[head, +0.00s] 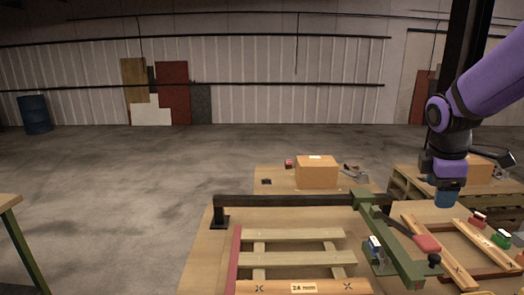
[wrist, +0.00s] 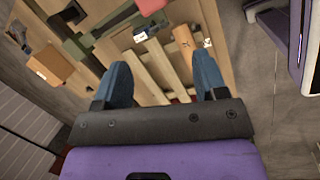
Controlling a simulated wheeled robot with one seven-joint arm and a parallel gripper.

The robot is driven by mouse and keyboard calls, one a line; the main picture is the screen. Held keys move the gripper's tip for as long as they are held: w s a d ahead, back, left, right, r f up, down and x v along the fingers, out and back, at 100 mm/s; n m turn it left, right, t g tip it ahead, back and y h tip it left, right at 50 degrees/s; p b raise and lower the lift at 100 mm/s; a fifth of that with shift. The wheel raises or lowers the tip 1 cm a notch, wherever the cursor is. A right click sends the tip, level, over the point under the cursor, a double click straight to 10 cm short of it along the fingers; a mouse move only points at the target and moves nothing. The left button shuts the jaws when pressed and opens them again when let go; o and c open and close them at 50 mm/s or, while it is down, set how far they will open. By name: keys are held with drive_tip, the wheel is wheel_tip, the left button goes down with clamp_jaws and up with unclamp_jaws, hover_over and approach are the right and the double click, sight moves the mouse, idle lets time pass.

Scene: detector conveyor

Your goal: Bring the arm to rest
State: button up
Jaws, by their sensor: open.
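My purple arm (head: 492,82) reaches in from the upper right in the head view. My gripper (head: 446,198), with blue fingers, hangs pointing down over the right side of the workbench. In the wrist view my gripper (wrist: 162,78) has its two blue fingers spread wide apart, with nothing between them. Wooden slats show beyond the fingers, apart from them. The arm's upper links run out of the head view.
The workbench (head: 205,262) carries slatted wooden frames (head: 290,258) and a green clamp arm (head: 392,240) with a red handle (head: 427,243). Small red and green items (head: 500,238) lie at right. A cardboard box (head: 316,172) stands behind. Open floor (head: 110,190) lies left.

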drive_tip(key=s+a+r+m+t+y, duration=0.1)
drive_tip(key=s+a+r+m, duration=0.2)
drive_tip(key=s, duration=0.6)
drive_tip(key=s+a+r+m+t+y, duration=0.1)
drive_tip(key=s+a+r+m+t, duration=0.1)
drive_tip(key=s+a+r+m, duration=0.2)
drive_tip(key=shift+s+a+r+m+t+y, duration=0.15)
drive_tip(key=shift+s+a+m+t+y, duration=0.15)
drive_tip(key=shift+s+a+m, duration=2)
drive_tip(key=shift+s+d+m, duration=0.1)
drive_tip(key=shift+d+m, duration=0.55)
drive_tip(key=shift+m, duration=0.35)
